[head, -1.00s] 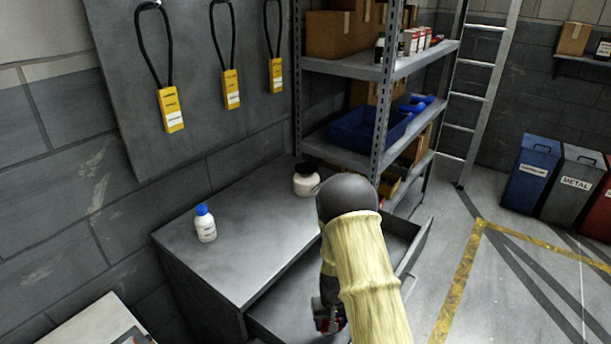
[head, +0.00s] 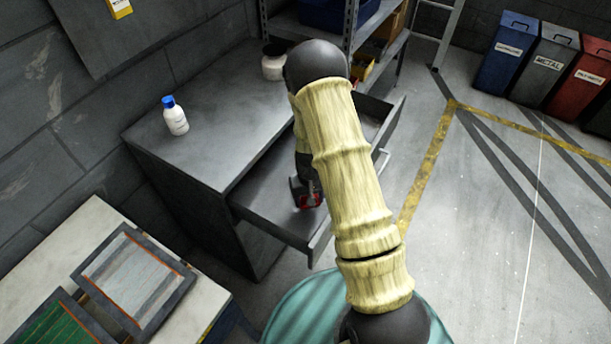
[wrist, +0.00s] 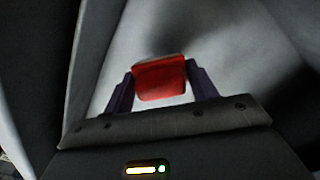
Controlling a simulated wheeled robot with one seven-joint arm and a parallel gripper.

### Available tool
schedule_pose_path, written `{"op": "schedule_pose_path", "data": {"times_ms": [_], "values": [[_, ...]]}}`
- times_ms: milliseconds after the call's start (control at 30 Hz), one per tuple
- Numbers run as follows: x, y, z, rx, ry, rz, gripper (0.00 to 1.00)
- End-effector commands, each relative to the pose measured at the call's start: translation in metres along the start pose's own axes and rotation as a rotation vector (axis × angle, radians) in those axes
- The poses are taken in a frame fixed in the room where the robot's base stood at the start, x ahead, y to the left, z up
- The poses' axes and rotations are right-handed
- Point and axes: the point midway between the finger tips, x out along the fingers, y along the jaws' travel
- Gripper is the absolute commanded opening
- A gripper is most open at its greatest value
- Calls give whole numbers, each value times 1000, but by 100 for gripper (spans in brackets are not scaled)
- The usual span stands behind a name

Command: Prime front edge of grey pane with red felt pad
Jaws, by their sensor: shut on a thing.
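My gripper (wrist: 160,84) is shut on the red felt pad (wrist: 160,82), which sits between its two dark fingers in the wrist view. In the head view the gripper (head: 309,202) is low over the open drawer (head: 270,208) of the grey cabinet, and a bit of red shows at its tip. Whether the pad touches the drawer floor I cannot tell. The grey pane (head: 140,278) lies in a dark frame with orange strips on the pale bench at the lower left, well apart from my gripper. Its front edge is in view.
A green pane (head: 58,333) lies beside the grey one on the bench (head: 95,215). A white bottle with a blue cap (head: 175,118) and a dark-lidded jar (head: 273,66) stand on the cabinet top (head: 215,100). Open floor lies to the right.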

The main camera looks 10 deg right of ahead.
Motion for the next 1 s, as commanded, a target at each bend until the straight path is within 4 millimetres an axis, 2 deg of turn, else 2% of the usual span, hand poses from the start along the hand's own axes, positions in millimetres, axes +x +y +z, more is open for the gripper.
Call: {"op": "schedule_pose_path", "data": {"times_ms": [300, 467, 567, 1000], "values": [[0, 0, 0, 0, 0, 0, 39], [-12, 0, 0, 0, 0, 0, 39], [-29, 0, 0, 0, 1, 0, 39], [-125, 0, 0, 0, 0, 0, 39]]}}
